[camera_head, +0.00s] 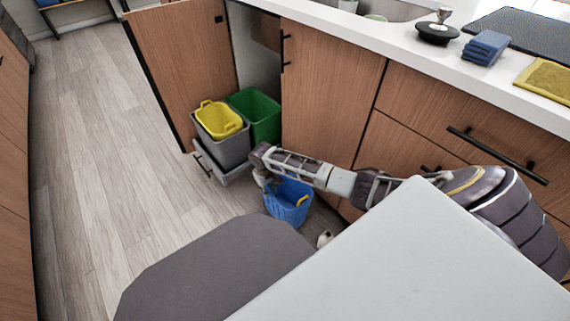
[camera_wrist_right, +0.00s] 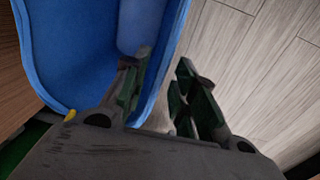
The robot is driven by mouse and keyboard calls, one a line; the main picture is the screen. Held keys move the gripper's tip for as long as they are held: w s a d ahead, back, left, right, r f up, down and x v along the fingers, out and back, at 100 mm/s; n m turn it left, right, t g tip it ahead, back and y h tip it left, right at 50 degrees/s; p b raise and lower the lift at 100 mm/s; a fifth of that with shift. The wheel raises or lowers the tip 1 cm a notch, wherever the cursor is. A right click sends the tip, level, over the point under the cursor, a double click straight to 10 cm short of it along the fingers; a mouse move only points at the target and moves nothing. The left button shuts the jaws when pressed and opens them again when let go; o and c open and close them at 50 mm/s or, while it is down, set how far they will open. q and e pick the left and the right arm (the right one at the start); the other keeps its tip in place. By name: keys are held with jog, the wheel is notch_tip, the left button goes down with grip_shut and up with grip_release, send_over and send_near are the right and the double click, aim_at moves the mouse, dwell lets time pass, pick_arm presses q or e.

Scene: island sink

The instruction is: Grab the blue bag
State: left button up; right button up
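The blue bag (camera_head: 287,205) stands on the floor in front of the cabinets, open at the top, with a yellow handle on its right side. My right gripper (camera_head: 268,184) is at its upper left rim. In the right wrist view the blue bag (camera_wrist_right: 75,60) fills the upper left. My right gripper (camera_wrist_right: 160,90) is open there. One finger is over the bag's inside and the other is outside, with the rim between them. I cannot tell whether either finger touches the wall. My left gripper is not in view.
A pulled-out bin drawer holds a grey bin (camera_head: 226,150) with a yellow bag (camera_head: 219,120) and a green bin (camera_head: 258,113). An open cabinet door (camera_head: 180,65) stands to their left. The wood floor (camera_head: 100,150) at left is clear.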

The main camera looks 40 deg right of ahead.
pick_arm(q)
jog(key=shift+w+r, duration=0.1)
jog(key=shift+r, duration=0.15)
pick_arm(e)
grip_shut()
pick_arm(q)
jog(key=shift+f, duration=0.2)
pick_arm(e)
jog(key=shift+r, duration=0.1)
pick_arm(q)
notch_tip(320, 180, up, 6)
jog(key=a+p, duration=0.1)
jog(key=p, duration=0.4)
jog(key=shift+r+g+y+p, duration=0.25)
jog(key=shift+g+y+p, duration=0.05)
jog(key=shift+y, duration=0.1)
pick_arm(e)
notch_tip(320, 180, up, 10)
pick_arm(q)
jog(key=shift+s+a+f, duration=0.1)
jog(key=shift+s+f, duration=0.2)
